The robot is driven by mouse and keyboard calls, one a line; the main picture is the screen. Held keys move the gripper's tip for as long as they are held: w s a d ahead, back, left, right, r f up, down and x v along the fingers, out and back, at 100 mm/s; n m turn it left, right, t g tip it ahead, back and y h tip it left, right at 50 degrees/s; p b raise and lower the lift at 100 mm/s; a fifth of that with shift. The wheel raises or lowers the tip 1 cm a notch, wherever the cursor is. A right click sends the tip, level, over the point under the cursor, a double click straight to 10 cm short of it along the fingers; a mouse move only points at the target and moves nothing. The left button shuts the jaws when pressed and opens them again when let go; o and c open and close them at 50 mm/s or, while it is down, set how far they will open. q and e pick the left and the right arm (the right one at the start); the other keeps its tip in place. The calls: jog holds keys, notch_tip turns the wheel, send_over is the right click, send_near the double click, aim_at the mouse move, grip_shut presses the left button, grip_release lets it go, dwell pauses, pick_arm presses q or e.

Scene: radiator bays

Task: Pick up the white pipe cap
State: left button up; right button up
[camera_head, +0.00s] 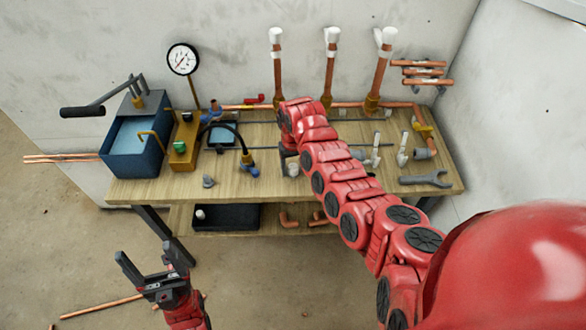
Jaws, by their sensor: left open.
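A small white piece that looks like a pipe cap (293,170) sits on the wooden workbench (190,187) near its front middle. My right gripper (288,157) is right above or beside it, pointing down. My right arm hides most of that gripper, so I cannot tell whether its fingers are open or touch the piece. White caps also top the three upright copper pipes: the left one (276,36), the middle one (332,36) and the right one (387,37). My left gripper (142,268) is open and empty, low in front of the bench's left end.
A blue tank pump (135,150) and a pressure gauge (182,59) stand at the bench's left. A grey wrench (426,179) lies at the right. A black tray (226,217) is on the lower shelf. A copper pipe (100,306) lies on the floor.

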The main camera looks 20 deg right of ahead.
aim_at(292, 168)
jog(key=c, duration=0.9)
jog(key=shift+r, duration=0.15)
jog(key=shift+w+r+b, duration=0.1)
jog(key=shift+r+b, duration=0.4)
jog(key=shift+r, duration=0.05)
jog(key=shift+s+a+r+b, duration=0.15)
jog(key=shift+s+r+b, duration=0.1)
jog(key=shift+r, duration=0.3)
jog(key=shift+s+a+r+b, duration=0.1)
jog(key=shift+a+r+b, duration=0.1)
jog(key=shift+r, duration=0.3)
jog(key=s+p, duration=0.1)
jog(key=s, duration=0.1)
jog(key=s+a+p, duration=0.1)
jog(key=s, duration=0.1)
jog(key=s+a+r+p, duration=0.1)
jog(key=s, duration=0.1)
jog(key=shift+s+a, duration=0.15)
jog(key=shift+a, duration=0.1)
jog(key=s+a+r+p, duration=0.1)
jog(key=s+r+p, duration=0.1)
jog(key=s+a+r+p, duration=0.1)
jog(key=s+p, duration=0.1)
jog(key=s, duration=0.1)
jog(key=s+a+r+p, duration=0.1)
jog(key=s+r+p, duration=0.1)
jog(key=s+p, duration=0.1)
jog(key=shift+r, duration=0.3)
